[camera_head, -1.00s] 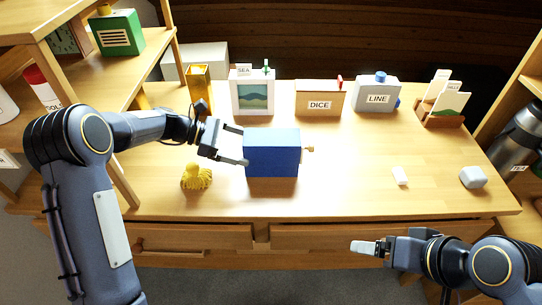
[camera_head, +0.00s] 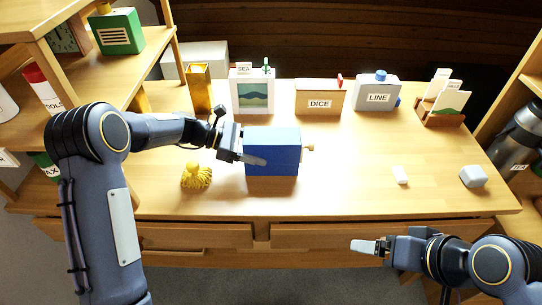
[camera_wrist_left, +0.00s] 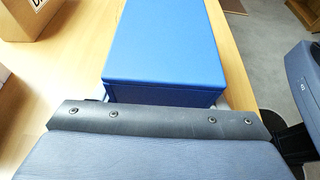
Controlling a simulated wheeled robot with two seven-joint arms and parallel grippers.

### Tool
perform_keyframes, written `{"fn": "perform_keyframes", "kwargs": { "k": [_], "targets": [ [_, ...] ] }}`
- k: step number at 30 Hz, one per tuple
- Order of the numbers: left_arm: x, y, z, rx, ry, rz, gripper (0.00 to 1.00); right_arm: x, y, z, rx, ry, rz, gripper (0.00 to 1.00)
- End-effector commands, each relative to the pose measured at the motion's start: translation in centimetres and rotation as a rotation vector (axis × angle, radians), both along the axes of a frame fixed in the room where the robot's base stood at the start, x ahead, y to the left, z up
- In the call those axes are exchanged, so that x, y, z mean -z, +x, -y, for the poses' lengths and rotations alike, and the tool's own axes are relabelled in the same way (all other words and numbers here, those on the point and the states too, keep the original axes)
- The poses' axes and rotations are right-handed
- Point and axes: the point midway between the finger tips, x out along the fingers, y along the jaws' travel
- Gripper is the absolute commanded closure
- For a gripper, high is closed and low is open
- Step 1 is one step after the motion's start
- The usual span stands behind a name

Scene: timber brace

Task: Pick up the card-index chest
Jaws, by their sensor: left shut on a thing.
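The card-index chest (camera_head: 275,155) looks to be the blue box with a light wooden knob on its right side, upright on the desk. My left gripper (camera_head: 254,147) is shut on the chest's left end, one finger along its front face, the other mostly hidden behind. In the left wrist view the chest's blue top (camera_wrist_left: 172,45) lies just beyond the gripper body, which hides the fingers. I cannot tell whether the chest is clear of the desk. My right gripper (camera_head: 370,247) is off the desk's front edge, and its jaw gap does not show.
A yellow tasselled item (camera_head: 196,176) lies at the chest's front left. A picture box (camera_head: 252,92), a DICE box (camera_head: 320,98), a LINE box (camera_head: 377,95) and a card rack (camera_head: 442,105) stand behind. The desk (camera_head: 345,190) right of the chest is mostly clear.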

Motion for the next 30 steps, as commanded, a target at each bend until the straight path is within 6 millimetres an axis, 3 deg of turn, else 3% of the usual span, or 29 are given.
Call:
{"fn": "perform_keyframes", "kwargs": {
  "k": [10,17,25,30],
  "targets": [
    [-0.6,0.0,0.0,0.000,-0.002,0.002,0.63,-0.1,0.0,0.0,0.000,0.000,0.000,0.13],
    [-3.7,-0.1,0.0,0.002,-0.002,0.005,0.63,-0.4,0.0,0.0,0.000,0.000,0.000,0.13],
    [-9.9,-5.6,0.4,0.001,-0.002,0.006,0.63,-0.8,0.0,0.0,0.000,0.000,0.000,0.13],
    [-11.3,-9.9,0.7,0.001,-0.001,0.003,0.63,-0.6,0.0,0.0,0.000,0.000,0.000,0.13]
  ]
}}
